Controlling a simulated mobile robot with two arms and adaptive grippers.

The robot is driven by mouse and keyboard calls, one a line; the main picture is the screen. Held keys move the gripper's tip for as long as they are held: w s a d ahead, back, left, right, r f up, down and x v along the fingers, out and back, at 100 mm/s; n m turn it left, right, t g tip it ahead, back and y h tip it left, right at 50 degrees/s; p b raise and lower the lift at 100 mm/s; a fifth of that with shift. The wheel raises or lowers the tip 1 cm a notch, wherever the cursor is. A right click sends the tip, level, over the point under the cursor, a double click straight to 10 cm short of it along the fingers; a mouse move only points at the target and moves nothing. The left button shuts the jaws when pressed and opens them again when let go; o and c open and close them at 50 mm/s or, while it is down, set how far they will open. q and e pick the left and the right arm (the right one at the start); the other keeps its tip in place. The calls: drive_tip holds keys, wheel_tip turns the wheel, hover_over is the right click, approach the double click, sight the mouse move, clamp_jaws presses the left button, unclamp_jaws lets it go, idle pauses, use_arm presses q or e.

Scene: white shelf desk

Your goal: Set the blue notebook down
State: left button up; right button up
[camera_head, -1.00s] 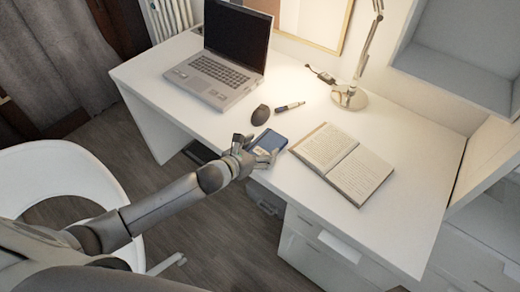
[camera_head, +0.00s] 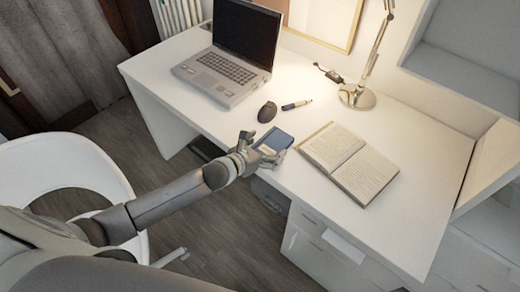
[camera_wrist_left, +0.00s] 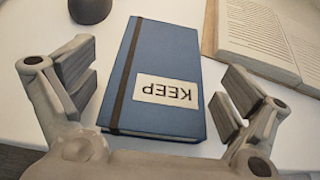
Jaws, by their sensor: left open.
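The blue notebook (camera_head: 275,139) lies flat on the white desk (camera_head: 290,183), close to its front edge. In the left wrist view the blue notebook (camera_wrist_left: 170,65) shows a dark elastic band and a white label reading KEEP, upside down. My left gripper (camera_head: 262,146) is at the notebook's near end. In the left wrist view its fingers (camera_wrist_left: 160,90) are spread wide, one on each side of the notebook, with gaps between the fingers and the cover. My right gripper is not in view.
An open book (camera_head: 350,163) lies right of the notebook. A dark mouse (camera_head: 267,112), a pen (camera_head: 297,104) and a laptop (camera_head: 229,72) are behind and to the left. A lamp (camera_head: 358,96) stands at the back. A white chair (camera_head: 75,160) is at left.

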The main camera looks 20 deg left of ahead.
use_arm(q)
drive_tip(key=shift+s+a+r, duration=0.15)
drive_tip(key=shift+s, duration=0.15)
drive_tip(key=v, duration=1.1)
drive_tip(key=shift+r, duration=0.2)
drive_tip(key=shift+s, duration=0.1)
drive_tip(key=s+a+f+n+g+y, duration=0.1)
drive_tip(key=s+a+f+n, duration=0.15)
drive_tip(key=f+n, duration=0.5)
drive_tip(key=s+a+f+n+g+y, duration=0.2)
drive_tip(key=a+f+n, duration=0.25)
drive_tip(key=f, duration=0.55)
drive_tip(key=s+a+f+n+g+y, duration=0.1)
drive_tip(key=s+a+f+n, duration=0.2)
drive_tip(key=f+n, duration=0.45)
drive_tip(key=s+d+f+n+g+y, duration=0.15)
drive_tip(key=s+f+n+g, duration=0.25)
drive_tip(key=s+f+n, duration=0.8)
drive_tip(key=s+d+f+n+g, duration=0.1)
drive_tip(key=s+d+f+n, duration=0.1)
drive_tip(key=s, duration=0.4)
drive_tip(key=s+d+f+n+g, duration=0.1)
drive_tip(key=s+d+f+n, duration=0.1)
drive_tip(key=s+f, duration=0.2)
drive_tip(key=s+d+f+n+g, duration=0.1)
drive_tip(key=s+d+f+n, duration=0.1)
drive_tip(key=s, duration=0.8)
drive_tip(key=shift+d+f+g+h, duration=0.3)
drive_tip(key=shift+f+g+h, duration=0.15)
drive_tip(key=shift+f, duration=0.35)
